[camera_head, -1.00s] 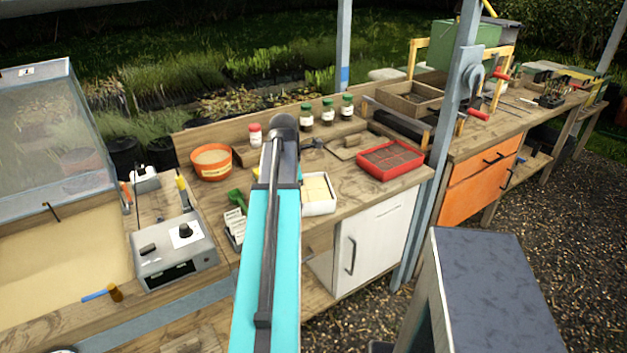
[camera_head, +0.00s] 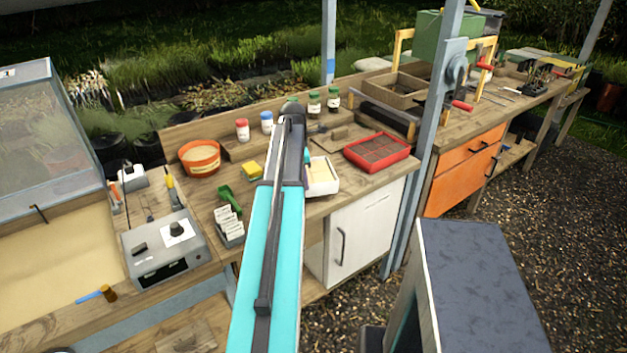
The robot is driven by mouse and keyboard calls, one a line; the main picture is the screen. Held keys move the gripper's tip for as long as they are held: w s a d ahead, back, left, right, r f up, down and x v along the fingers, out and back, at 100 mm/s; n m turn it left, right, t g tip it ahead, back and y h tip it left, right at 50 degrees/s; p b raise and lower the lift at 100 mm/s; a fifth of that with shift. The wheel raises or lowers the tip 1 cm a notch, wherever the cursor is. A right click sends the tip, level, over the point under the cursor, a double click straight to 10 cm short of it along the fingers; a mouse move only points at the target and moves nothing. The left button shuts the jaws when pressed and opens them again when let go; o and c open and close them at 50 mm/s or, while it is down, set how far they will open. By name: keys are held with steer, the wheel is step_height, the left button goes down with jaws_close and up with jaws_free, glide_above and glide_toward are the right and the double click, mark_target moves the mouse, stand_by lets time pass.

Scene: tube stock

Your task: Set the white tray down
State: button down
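The white tray (camera_head: 322,190) shows just right of my arm, over the middle of the wooden bench, with a pale yellow content inside. My arm covers its left part. My gripper is almost wholly hidden behind my own arm, and its fingertips do not show. The tray has shifted along with my arm relative to the bench, so my gripper appears to be shut on it. I cannot tell whether its underside touches the bench top.
A red tray (camera_head: 376,140) of soil lies close to its right. A yellow sponge (camera_head: 252,172), green scoop (camera_head: 228,198), label rack (camera_head: 229,228) and orange tub (camera_head: 199,160) are to the left. Several bottles (camera_head: 314,103) stand behind. Bare bench lies in front of the red tray.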

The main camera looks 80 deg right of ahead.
mark_target(314, 181)
steer(key=shift+s+d+f+p, duration=0.1)
steer(key=shift+s+d+p, duration=0.35)
steer(key=shift+d, duration=0.65)
steer(key=shift+s+d+f+p, duration=0.1)
steer(key=shift+s+d, duration=0.5)
steer(key=shift+d, duration=0.45)
steer(key=shift+d, duration=0.1)
steer(key=shift+s+d+p, duration=0.3)
steer(key=shift+d, duration=0.25)
steer(key=shift+a+f+p, duration=0.1)
steer(key=shift+f+p, duration=0.65)
steer(key=shift+f, duration=1.05)
steer(key=shift+f, duration=0.1)
steer(key=c, duration=2)
jaws_free()
